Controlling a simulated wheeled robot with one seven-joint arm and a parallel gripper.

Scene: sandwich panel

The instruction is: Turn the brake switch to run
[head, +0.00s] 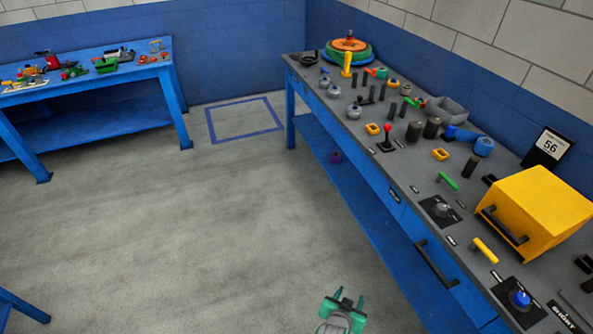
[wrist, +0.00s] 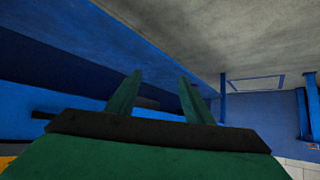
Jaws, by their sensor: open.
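Two rotary switches are on the bench panel in the head view. One is a grey knob on a black plate (head: 440,209) in front of the yellow box. The other is a blue knob on a black plate (head: 520,298) near the bottom right. Their labels are too small to read, so I cannot tell which is the brake switch. My gripper (head: 349,297) is low in the head view, left of the bench and apart from it. In the wrist view my gripper (wrist: 160,82) has its two green fingers apart with nothing between them. No switch shows in the wrist view.
The blue bench (head: 395,222) has a dark handle (head: 436,263) on its front. A yellow box (head: 540,212), a yellow lever (head: 485,250) and a green lever (head: 447,181) are near the knobs. Open floor (head: 240,230) lies left of the bench.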

